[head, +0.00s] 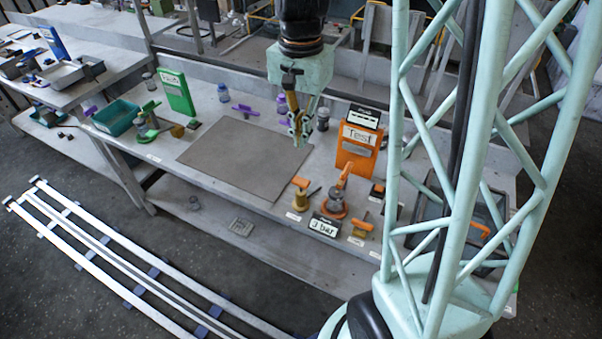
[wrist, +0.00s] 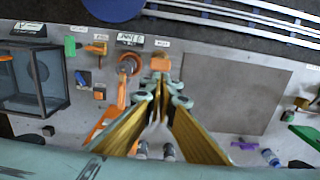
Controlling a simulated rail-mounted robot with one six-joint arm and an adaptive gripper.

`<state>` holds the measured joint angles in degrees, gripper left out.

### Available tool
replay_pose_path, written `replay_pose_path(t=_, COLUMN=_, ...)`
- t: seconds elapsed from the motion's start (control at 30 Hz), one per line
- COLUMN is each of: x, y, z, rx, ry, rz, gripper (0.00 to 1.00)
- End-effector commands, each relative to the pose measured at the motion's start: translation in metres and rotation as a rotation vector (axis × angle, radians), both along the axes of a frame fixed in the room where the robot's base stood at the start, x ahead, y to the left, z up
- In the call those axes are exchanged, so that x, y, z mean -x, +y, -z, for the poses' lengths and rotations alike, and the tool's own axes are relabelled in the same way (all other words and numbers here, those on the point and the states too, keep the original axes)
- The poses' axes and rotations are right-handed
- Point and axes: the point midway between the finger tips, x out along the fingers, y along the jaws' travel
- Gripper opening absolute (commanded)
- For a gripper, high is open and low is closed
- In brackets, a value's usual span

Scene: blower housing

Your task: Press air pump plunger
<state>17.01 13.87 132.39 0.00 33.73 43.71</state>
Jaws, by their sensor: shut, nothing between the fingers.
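My gripper (head: 299,130) is shut and empty, pointing down above the bench, behind the orange fixtures. In the head view this orange-topped fixture (head: 301,183) stands at the front edge, apart from the gripper. Beside it is an orange lever device (head: 335,203) on a round base, behind a "3 bar" sign (head: 324,227). A smaller orange handle (head: 362,226) stands farther right. I cannot tell for certain which orange part is the pump plunger.
A grey mat (head: 245,158) lies left of the fixtures and is bare. An orange "Test" board (head: 357,150) stands behind them. A dark glass-walled box (wrist: 35,78) is at the left in the wrist view. A green board (head: 177,95) and teal bin (head: 116,118) are farther left.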

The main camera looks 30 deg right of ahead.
Motion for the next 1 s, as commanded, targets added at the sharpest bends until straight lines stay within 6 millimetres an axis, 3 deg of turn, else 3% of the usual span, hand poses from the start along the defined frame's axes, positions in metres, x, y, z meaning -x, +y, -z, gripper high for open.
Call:
replay_pose_path(t=0.37, x=0.0, y=0.0, z=0.012, rx=0.0, ry=0.001, rz=0.0, gripper=0.0)
replay_pose_path(t=1.0, x=0.001, y=0.0, z=0.078, rx=0.0, ry=0.001, rz=0.0, gripper=0.0)
